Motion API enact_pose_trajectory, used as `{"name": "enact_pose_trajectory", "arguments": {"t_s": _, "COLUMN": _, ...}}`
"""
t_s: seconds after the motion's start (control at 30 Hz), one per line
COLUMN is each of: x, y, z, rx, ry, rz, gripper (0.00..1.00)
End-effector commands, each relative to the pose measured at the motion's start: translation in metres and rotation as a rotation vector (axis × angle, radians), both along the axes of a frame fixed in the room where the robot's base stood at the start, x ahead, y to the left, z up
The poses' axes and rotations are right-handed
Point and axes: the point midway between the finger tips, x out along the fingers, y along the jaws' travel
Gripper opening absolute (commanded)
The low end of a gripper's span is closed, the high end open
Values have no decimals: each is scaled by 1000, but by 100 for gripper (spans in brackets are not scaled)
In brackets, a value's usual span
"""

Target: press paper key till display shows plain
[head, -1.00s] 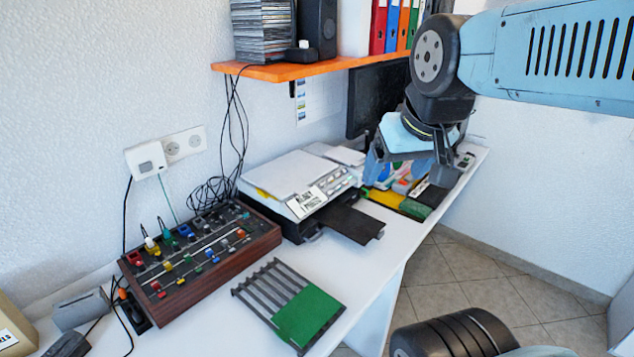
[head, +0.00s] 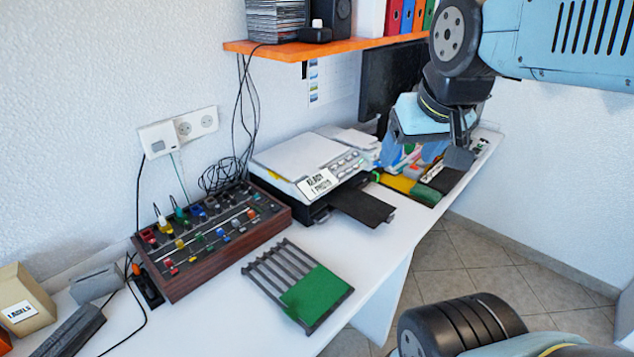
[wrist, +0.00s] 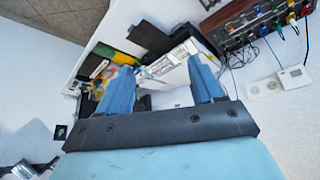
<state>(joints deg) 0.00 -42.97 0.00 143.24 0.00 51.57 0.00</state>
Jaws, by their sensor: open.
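The printer (head: 305,160) stands on the white desk against the wall, with a white lid and a dark output tray (head: 362,206). Its tilted front panel bears a white display (head: 318,182) with dark text that seems to read "READY" over "PHOTO", and a group of small keys (head: 350,163). I cannot tell which one is the paper key. The printer panel (wrist: 182,54) also shows in the wrist view, beyond the fingers. My gripper (head: 425,150) is open and empty, above the desk to the right of the printer; its fingers (wrist: 162,85) are spread in the wrist view.
A wooden control box (head: 215,240) with coloured knobs stands left of the printer. A dark rack with a green panel (head: 318,297) lies in front. An orange shelf (head: 320,48) hangs above. A monitor (head: 390,80) and coloured items (head: 415,180) are near my gripper.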

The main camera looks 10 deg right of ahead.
Motion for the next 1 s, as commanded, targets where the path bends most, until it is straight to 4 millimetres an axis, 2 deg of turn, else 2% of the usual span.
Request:
{"name": "enact_pose_trajectory", "arguments": {"t_s": 0.07, "x": 0, "y": 0, "z": 0, "rx": 0, "ry": 0, "rz": 0, "gripper": 59}}
{"name": "enact_pose_trajectory", "arguments": {"t_s": 0.67, "x": 0, "y": 0, "z": 0, "rx": 0, "ry": 0, "rz": 0, "gripper": 1}}
{"name": "enact_pose_trajectory", "arguments": {"t_s": 1.0, "x": 0, "y": 0, "z": 0, "rx": 0, "ry": 0, "rz": 0, "gripper": 0}}
